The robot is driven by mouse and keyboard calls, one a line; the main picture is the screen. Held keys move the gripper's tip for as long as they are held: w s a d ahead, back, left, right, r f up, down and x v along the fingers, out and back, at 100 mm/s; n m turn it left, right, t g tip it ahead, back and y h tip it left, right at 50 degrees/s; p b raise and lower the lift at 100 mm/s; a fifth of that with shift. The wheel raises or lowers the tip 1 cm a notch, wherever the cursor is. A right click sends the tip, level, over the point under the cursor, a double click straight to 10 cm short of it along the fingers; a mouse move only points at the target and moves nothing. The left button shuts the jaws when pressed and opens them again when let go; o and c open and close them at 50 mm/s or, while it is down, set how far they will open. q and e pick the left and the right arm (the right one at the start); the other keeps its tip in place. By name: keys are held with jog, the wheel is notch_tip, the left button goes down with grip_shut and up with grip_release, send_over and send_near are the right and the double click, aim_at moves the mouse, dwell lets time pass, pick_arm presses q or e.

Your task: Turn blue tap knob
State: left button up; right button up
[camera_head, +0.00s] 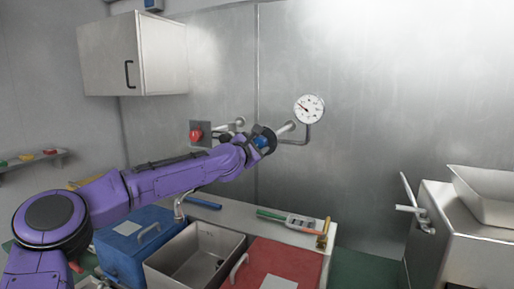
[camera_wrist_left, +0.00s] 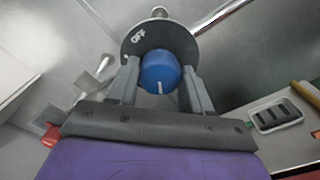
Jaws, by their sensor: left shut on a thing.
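The blue tap knob (camera_head: 262,142) is on the pipework along the metal back wall. In the left wrist view the knob (camera_wrist_left: 160,72) sits in front of a dark round plate (camera_wrist_left: 133,38) marked OFF, with a white line on the knob's near face. My left gripper (camera_head: 258,144) reaches it from the left. In the left wrist view the left gripper's fingers (camera_wrist_left: 160,85) stand on both sides of the knob, shut on it. My right gripper is not in view.
A red knob (camera_head: 195,135) is on the wall to the left. A round gauge (camera_head: 309,108) is to the right of the blue knob. Below are a sink (camera_head: 160,268), a blue lidded box (camera_head: 118,250) and a red lid (camera_head: 305,262). A grey cabinet (camera_head: 110,58) hangs at upper left.

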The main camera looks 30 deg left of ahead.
pick_arm(q)
jog(key=shift+f, duration=0.35)
jog(key=o, duration=1)
jog(key=shift+o, duration=0.2)
jog(key=shift+r, duration=0.2)
jog(key=shift+s, duration=0.25)
jog(key=s+b, duration=0.3)
jog(key=s, duration=0.7)
jog(key=shift+d, duration=0.3)
